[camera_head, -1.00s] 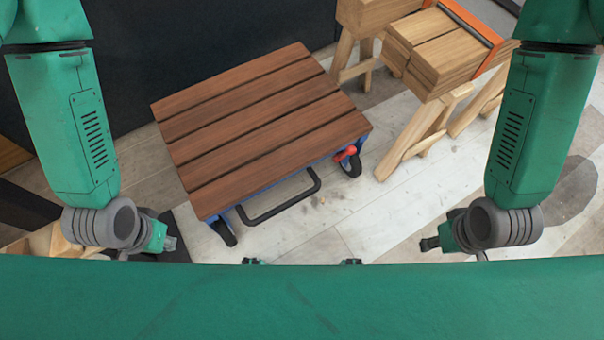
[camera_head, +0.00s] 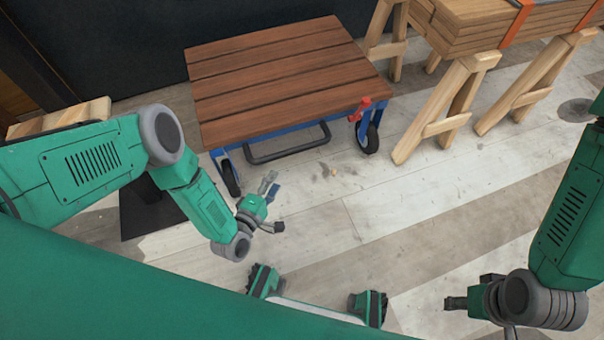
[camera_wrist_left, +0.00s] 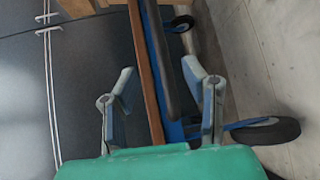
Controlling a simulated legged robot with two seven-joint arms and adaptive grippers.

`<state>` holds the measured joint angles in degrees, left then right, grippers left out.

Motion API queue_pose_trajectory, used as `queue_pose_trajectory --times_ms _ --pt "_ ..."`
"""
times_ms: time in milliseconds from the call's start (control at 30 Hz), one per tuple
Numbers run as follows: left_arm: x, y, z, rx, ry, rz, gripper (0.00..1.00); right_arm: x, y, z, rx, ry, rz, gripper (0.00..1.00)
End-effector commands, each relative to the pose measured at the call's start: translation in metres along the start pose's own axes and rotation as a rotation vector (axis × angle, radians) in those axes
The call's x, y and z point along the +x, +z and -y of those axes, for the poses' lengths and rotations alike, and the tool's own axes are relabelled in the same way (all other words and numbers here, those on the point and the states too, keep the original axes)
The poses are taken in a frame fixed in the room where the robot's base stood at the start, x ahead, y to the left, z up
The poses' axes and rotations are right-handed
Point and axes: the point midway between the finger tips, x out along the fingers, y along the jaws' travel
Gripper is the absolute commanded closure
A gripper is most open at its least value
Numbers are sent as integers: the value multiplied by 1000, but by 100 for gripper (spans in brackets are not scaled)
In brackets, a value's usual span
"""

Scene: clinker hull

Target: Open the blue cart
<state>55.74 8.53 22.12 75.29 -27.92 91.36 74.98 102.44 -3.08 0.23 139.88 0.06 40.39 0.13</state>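The blue cart has a brown slatted wooden top (camera_head: 280,80), a blue frame (camera_head: 340,116) and black wheels. A black bar handle (camera_head: 290,155) sticks out from its near side, and a red part (camera_head: 361,108) sits at its near right corner. My left gripper (camera_head: 275,204) is open and empty, short of the handle and near the front left wheel (camera_head: 230,178). In the left wrist view the open fingers (camera_wrist_left: 160,74) point toward the cart, with the dark handle bar (camera_wrist_left: 172,80) appearing between them. My right gripper (camera_head: 450,303) is low at the right, away from the cart; its opening is unclear.
Wooden sawhorses (camera_head: 455,110) carrying stacked planks (camera_head: 480,28) stand right of the cart. A dark wall (camera_head: 130,45) is behind it. A wooden piece (camera_head: 60,117) lies at the left, partly behind my left arm.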

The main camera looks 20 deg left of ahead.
Motion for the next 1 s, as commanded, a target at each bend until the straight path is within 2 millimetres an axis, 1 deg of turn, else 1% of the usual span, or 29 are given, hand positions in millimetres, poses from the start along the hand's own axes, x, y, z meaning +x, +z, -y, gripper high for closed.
queue_pose_trajectory --times_ms 33,167,267,600,700,833,1000 --pt "1 -5 3 -17 21 -8 61 3 -1 0 -1 -1 -2 60" --pt "10 -6 1 -33 40 -11 61 6 -1 1 -1 -1 -3 60" --pt "24 -4 0 -29 40 -11 61 11 -1 1 -2 -1 -4 60" --pt "96 -4 -1 -25 37 -10 61 40 1 1 -1 -1 -2 60" --pt "113 -4 -2 -25 36 -10 61 46 2 1 -1 0 -2 60" --pt "129 -5 -2 -27 35 -11 61 52 2 1 -1 -1 -2 60" --pt "138 -5 -5 -26 34 -11 61 55 2 1 -1 -1 -2 60"
